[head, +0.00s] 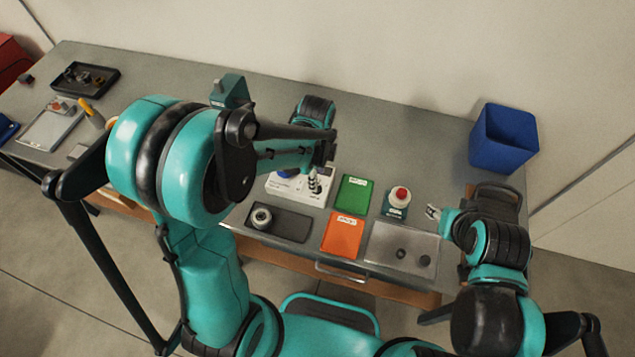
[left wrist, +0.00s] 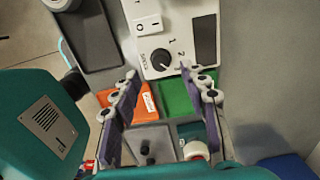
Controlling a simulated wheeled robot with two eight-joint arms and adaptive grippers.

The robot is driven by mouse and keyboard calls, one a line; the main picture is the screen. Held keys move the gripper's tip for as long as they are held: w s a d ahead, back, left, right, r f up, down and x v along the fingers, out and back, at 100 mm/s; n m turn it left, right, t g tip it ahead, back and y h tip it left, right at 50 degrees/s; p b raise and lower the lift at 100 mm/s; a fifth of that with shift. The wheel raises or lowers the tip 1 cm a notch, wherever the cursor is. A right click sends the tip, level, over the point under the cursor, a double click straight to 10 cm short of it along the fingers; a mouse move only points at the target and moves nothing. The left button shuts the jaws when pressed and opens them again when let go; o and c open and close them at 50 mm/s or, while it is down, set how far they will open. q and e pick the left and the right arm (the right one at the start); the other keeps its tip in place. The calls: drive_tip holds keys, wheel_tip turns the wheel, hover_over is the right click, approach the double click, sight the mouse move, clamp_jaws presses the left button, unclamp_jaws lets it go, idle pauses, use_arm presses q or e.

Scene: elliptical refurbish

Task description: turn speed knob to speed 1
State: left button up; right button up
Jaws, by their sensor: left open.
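The white control box (head: 287,190) stands on the bench in the head view, partly hidden by my left arm. The knob's pointer is too small to read surely. My left gripper (left wrist: 159,75) is open, its fingers apart on either side just below the knob in the picture; contact cannot be told. It is over the box in the head view (head: 318,182). My right gripper (head: 433,211) is over the bench at right.
A green tile (head: 353,194), an orange tile (head: 342,236), a red-topped button (head: 398,197) and a grey plate (head: 412,238) lie right of and in front of the box. A dark tray (head: 290,227) is in front. A blue bin (head: 503,138) stands at back right.

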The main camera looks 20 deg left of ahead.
use_arm(q)
wheel_tip(320, 180, down, 5)
drive_tip(key=shift+r+b, duration=0.2)
drive_tip(key=shift+b, duration=0.25)
clamp_jaws()
